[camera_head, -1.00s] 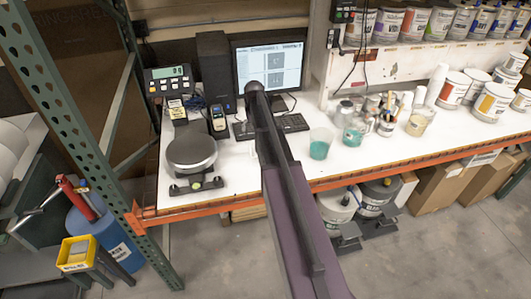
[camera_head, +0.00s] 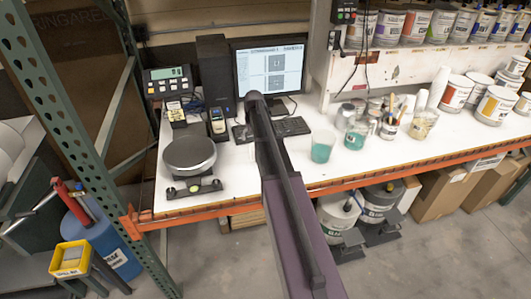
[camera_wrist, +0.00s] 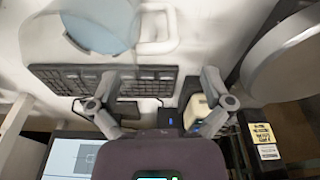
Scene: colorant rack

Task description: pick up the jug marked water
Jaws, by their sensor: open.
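No water marking is legible. My gripper (camera_wrist: 158,86) has its two fingers spread wide over the keyboard, with nothing between them. The jug is apart from the fingers. In the head view my arm hides the gripper.
A second teal container (camera_head: 355,138) and several cups and brushes stand close to the jug's right. A scale (camera_head: 189,152) is at left. The monitor (camera_head: 271,70) and keyboard (camera_wrist: 140,80) are behind. Paint cans (camera_head: 496,104) crowd the right.

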